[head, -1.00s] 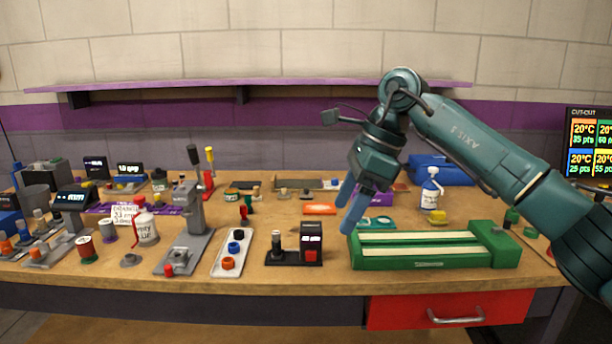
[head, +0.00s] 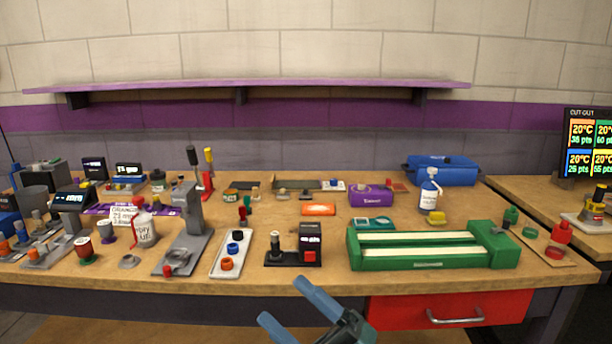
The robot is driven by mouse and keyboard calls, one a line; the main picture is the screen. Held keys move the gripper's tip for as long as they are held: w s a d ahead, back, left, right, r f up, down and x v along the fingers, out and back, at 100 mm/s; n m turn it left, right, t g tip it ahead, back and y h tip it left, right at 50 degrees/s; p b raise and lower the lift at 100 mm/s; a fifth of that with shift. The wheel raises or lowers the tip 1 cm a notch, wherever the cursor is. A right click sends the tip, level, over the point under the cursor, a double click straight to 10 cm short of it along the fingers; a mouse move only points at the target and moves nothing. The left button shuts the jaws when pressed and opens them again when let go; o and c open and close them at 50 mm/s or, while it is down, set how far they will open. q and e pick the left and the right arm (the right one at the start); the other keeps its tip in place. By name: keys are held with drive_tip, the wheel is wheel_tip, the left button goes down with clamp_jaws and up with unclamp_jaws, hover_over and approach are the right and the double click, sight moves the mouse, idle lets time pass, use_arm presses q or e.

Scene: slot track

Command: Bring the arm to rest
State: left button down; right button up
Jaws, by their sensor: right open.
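My right gripper (head: 287,304) shows at the bottom of the head view, low in front of the bench's front edge. Its two blue fingers are spread apart with nothing between them. The rest of the right arm is mostly out of the frame. My left gripper is not in view. The wooden workbench (head: 340,279) lies behind and above the gripper in the picture, and the fingers appear clear of the things on it.
The green slot track (head: 430,262) lies at the right of the bench, above a red drawer (head: 452,310). A small black device (head: 311,243) and a white tray (head: 223,268) with coloured rings stand near the front edge. A purple shelf (head: 250,85) hangs behind.

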drive_tip(key=s+d+f+m+t+h, duration=0.2)
drive_tip(key=d+f+m+t+h, duration=0.35)
drive_tip(key=m, duration=0.45)
drive_tip(key=s+d+f+m+t+h, duration=0.2)
drive_tip(key=d+f+m+h, duration=0.3)
drive_tip(key=f+m+h, duration=0.35)
drive_tip(key=s+d+f+m+g+h, duration=0.4)
drive_tip(key=s+d+f+m+g, duration=0.15)
drive_tip(key=s+m, duration=0.3)
use_arm(q)
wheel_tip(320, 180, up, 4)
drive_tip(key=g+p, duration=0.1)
drive_tip(key=p, duration=0.6)
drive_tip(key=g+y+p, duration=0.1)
drive_tip(key=p, duration=0.7)
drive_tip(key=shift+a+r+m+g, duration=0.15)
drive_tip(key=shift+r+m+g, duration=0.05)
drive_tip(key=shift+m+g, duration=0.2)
use_arm(e)
drive_tip(key=r+n+g, duration=0.1)
drive_tip(key=r+g+h, duration=0.1)
drive_tip(key=r, duration=0.1)
drive_tip(key=shift+s+r+n, duration=0.15)
drive_tip(key=shift+s+n, duration=0.05)
drive_tip(key=shift+n, duration=0.2)
